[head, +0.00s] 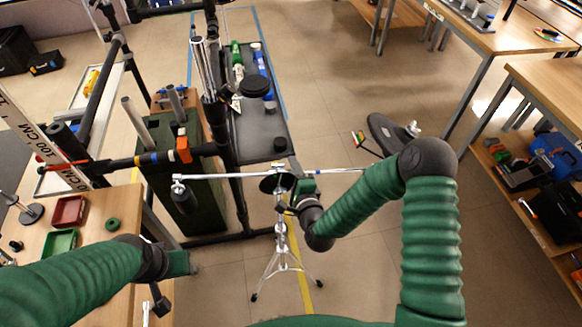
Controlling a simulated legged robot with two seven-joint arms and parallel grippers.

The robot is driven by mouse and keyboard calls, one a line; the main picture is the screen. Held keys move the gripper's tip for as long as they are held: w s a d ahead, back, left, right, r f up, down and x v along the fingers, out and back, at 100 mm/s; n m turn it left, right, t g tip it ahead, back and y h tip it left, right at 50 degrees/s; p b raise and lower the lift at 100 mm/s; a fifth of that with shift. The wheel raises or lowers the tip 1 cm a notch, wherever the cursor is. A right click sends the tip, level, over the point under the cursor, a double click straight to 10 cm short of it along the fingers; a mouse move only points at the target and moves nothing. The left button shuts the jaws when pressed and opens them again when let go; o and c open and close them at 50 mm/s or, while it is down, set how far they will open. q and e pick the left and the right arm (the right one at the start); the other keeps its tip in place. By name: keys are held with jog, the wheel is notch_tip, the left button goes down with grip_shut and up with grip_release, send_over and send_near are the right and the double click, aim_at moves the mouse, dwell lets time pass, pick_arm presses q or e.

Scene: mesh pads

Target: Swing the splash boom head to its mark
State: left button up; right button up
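A chrome tripod stand (281,235) is upright on the floor in front of me. Its thin, nearly level boom (225,177) crosses the stand top. A dark cylinder (185,201) hangs at the boom's left end. A dark disc (270,184) sits at the stand top. I cannot tell which part is the splash boom head, nor which marking is its mark. My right gripper (303,188) is just right of the stand top, by the boom; contact and finger opening are unclear. My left gripper (184,263) is low at the left, apart from the stand; its fingers are unclear.
A dark pipe frame (100,75) and green box (165,195) stand left of the boom. A grey-topped bench (262,130) is behind it. The left table (85,240) holds red and green trays. Shelved benches (545,85) line the right. Open floor lies behind my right arm.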

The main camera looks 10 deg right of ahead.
jog(key=shift+w+d+f, duration=0.1)
jog(key=shift+w+f, duration=0.05)
jog(key=shift+w, duration=0.3)
jog(key=shift+w+d+f, duration=0.1)
jog(key=shift+w, duration=0.35)
jog(key=shift+a, duration=0.2)
jog(key=c, duration=0.7)
grip_shut()
jog(key=shift+s+f, duration=0.15)
jog(key=shift+f, duration=0.05)
jog(key=shift+r, duration=0.1)
